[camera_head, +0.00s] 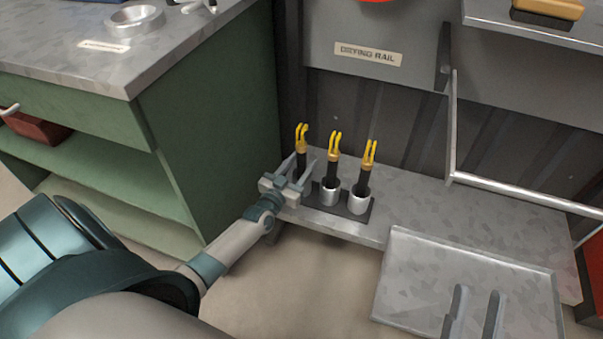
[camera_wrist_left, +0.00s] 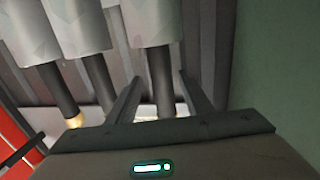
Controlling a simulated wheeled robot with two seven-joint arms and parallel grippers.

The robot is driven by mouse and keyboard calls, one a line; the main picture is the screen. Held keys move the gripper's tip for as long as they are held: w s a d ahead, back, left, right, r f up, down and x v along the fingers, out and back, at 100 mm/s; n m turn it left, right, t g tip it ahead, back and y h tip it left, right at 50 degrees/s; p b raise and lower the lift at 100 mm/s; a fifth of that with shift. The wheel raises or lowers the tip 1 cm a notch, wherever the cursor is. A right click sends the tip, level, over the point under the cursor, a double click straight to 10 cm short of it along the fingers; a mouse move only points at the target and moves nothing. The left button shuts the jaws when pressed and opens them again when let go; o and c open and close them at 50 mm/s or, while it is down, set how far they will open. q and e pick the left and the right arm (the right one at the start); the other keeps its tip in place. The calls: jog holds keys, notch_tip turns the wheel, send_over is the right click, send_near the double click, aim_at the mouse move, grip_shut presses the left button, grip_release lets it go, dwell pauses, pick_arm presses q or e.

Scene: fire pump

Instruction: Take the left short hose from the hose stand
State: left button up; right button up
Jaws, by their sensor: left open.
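Three short black hoses with yellow forked tops stand upright in the silver cups of a dark hose stand (camera_head: 325,201). The left short hose (camera_head: 301,160) is at the left end; the middle hose (camera_head: 333,163) and right hose (camera_head: 366,172) are beside it. My left gripper (camera_head: 297,166) is open, with one finger on each side of the left hose. In the left wrist view the left hose (camera_wrist_left: 158,75) shows upside down between the spread fingertips (camera_wrist_left: 158,80); contact cannot be told. My right gripper (camera_head: 475,292) is open and empty at the lower right.
The stand sits on a low grey metal shelf (camera_head: 420,205). A green cabinet (camera_head: 215,130) rises close to the left of it. A grey tray (camera_head: 410,275) lies at the lower right, and a metal rail (camera_head: 520,194) runs behind on the right.

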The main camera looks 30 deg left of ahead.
pick_arm(q)
jog(key=w, duration=0.1)
jog(key=w+b, duration=0.1)
jog(key=w, duration=0.2)
jog(key=shift+a+f, duration=0.25)
jog(key=shift+a, duration=0.1)
jog(key=shift+w+r, duration=0.15)
jog(key=shift+w, duration=0.2)
pick_arm(e)
jog(key=d+r+t, duration=0.1)
jog(key=r, duration=0.1)
jog(key=d+r+t, duration=0.1)
jog(key=r, duration=0.1)
jog(key=shift+w+d+t+y, duration=0.2)
jog(key=shift+t+y, duration=0.1)
jog(key=shift+t, duration=0.1)
jog(key=shift+f, duration=0.1)
pick_arm(q)
grip_shut()
